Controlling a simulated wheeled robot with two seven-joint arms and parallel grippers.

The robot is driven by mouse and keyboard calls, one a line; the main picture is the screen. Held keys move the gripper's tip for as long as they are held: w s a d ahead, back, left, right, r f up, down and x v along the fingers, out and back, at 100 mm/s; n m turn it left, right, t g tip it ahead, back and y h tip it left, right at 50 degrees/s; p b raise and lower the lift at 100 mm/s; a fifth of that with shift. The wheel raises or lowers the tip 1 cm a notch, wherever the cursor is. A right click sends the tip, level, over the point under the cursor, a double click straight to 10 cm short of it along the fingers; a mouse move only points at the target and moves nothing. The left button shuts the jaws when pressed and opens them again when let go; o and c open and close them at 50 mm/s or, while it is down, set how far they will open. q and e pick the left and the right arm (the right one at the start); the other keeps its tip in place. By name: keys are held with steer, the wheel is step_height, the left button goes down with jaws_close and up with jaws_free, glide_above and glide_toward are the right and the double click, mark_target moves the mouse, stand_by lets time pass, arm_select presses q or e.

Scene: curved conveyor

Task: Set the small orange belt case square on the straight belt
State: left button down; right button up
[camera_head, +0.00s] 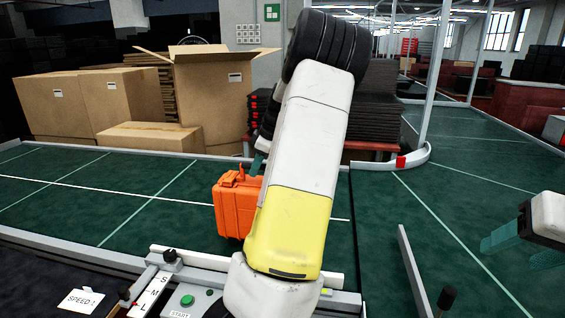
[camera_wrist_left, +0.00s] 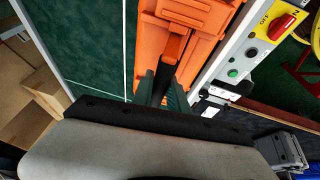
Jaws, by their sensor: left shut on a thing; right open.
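The orange case (camera_head: 235,208) is upright over the green straight belt (camera_head: 60,205), near its front rail. It also shows in the left wrist view (camera_wrist_left: 205,22), its left edge running close to a white belt line. My left gripper (camera_head: 258,160) is at the top of the case, partly hidden by my own arm. In the left wrist view its teal fingers (camera_wrist_left: 163,92) are shut on the case's handle. I cannot tell whether the case's underside touches the belt. My right gripper (camera_head: 522,250) is open and empty at the far right, above the green surface.
A control panel (camera_head: 190,300) with a green button lies along the front rail. Cardboard boxes (camera_head: 130,95) stand behind the belt's back rail. A red block (camera_head: 400,162) sits at the corner of the curved rail. The belt left of the case is clear.

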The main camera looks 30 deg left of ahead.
arm_select(q)
steer(key=shift+f, duration=1.7)
steer(key=c, duration=1.3)
jaws_free()
steer(key=v, duration=1.1)
steer(key=s+d+r+m+t+h, duration=0.1)
steer(key=s+d+m+t+h, duration=0.2)
steer(key=s+d+m, duration=0.8)
steer(key=s+d+r+m+t+h, duration=0.2)
steer(key=s+d+m, duration=0.9)
steer(key=d, duration=0.6)
steer(key=shift+s+d+r+t+h, duration=0.2)
steer(key=shift+s+t+h, duration=0.4)
steer(key=shift+h, duration=0.4)
